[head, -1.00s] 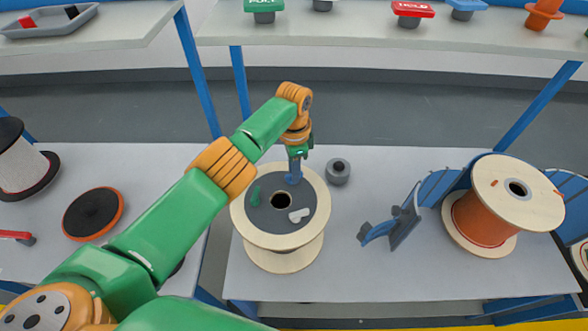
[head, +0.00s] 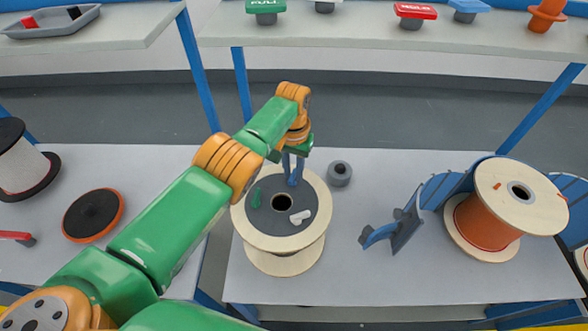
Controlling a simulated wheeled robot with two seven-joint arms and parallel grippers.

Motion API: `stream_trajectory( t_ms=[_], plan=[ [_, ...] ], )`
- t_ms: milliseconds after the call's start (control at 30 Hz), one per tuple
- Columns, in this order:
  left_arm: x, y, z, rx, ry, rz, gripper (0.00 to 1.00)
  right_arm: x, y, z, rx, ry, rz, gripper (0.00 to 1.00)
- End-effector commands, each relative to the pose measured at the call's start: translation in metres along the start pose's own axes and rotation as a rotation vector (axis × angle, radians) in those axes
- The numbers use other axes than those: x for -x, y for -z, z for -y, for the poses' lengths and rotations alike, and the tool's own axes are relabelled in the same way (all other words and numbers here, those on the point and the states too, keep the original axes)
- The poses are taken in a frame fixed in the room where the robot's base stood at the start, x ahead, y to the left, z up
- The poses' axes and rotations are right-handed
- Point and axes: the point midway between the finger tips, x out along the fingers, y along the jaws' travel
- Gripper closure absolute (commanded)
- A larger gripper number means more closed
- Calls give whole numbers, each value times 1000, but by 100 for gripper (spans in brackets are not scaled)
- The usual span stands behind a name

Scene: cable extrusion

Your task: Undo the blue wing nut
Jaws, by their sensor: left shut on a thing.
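The blue wing nut (head: 292,182) is on the dark top plate of an upright wooden spool (head: 258,237), near the plate's far edge. My left gripper (head: 293,174) reaches down over it from above, its fingers closed on the nut and partly hiding it. A green wing nut (head: 255,198) and a white wing nut (head: 301,217) sit on the same plate, around the spool's central hole (head: 281,202). My right gripper is not in the head view.
A grey cylindrical part (head: 339,173) stands right of the spool. A blue-grey bracket (head: 400,233) and an orange cable spool (head: 489,221) are further right on the table. A shelf (head: 350,30) with several coloured signs runs behind. The front of the table is clear.

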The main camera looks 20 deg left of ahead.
Motion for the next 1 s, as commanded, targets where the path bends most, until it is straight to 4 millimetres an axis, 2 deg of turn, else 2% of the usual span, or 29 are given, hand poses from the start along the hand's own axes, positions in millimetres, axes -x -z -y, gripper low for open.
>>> stream_trajectory(
  t_ms=[1000],
  plan=[
    [2,-3,6,929,-1,0,100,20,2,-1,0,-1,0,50]
  ],
)
